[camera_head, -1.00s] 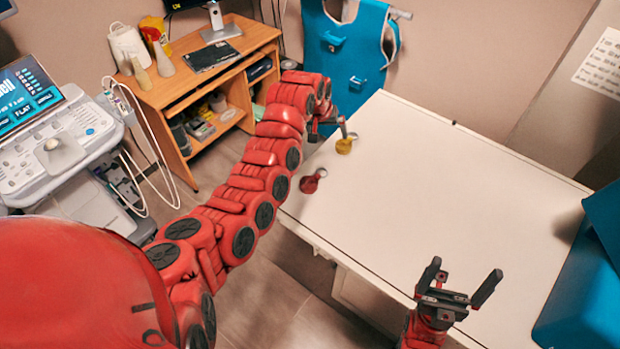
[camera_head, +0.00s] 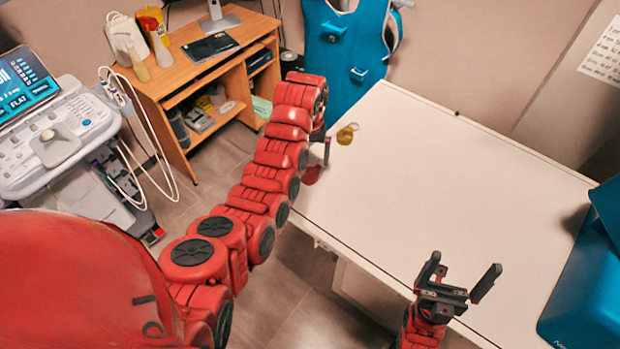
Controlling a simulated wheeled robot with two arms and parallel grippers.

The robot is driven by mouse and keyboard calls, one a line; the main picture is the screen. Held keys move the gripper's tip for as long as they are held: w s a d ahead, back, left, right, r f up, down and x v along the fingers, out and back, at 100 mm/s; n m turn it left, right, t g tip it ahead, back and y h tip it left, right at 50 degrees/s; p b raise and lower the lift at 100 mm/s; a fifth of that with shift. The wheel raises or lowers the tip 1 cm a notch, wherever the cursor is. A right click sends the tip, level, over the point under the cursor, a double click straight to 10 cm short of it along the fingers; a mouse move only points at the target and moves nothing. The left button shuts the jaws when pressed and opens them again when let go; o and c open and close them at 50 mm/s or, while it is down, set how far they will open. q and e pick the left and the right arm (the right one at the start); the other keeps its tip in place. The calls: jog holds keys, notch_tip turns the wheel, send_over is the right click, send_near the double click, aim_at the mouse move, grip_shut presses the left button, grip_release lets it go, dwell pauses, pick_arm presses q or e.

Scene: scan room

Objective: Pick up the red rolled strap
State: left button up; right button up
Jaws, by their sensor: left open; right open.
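The red rolled strap (camera_head: 311,174) lies on the white table (camera_head: 440,190) near its left edge, partly hidden by my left arm. A yellow rolled strap (camera_head: 346,134) lies behind it, further back on the table. My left gripper (camera_head: 325,152) is open just behind and above the red strap, between the two straps; the arm hides much of it, and I cannot tell whether it touches the red strap. My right gripper (camera_head: 460,285) is open and empty above the table's front edge, well away from the straps.
A blue case or cushion (camera_head: 590,275) stands at the table's right end. A blue apron (camera_head: 345,50) hangs behind the table. A wooden desk (camera_head: 175,85) and an ultrasound machine (camera_head: 60,140) stand to the left. The table's middle is clear.

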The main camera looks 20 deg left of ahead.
aim_at(309, 172)
pick_arm(q)
jog(key=shift+f, duration=0.6)
jog(key=shift+f+p, duration=0.15)
jog(key=shift+p, duration=0.25)
notch_tip(309, 172, down, 3)
jog(key=shift+s+a+p, duration=0.1)
jog(key=shift+p, duration=1)
jog(key=shift+f, duration=0.95)
jog(key=c, duration=1.3)
jog(key=shift+r, duration=0.1)
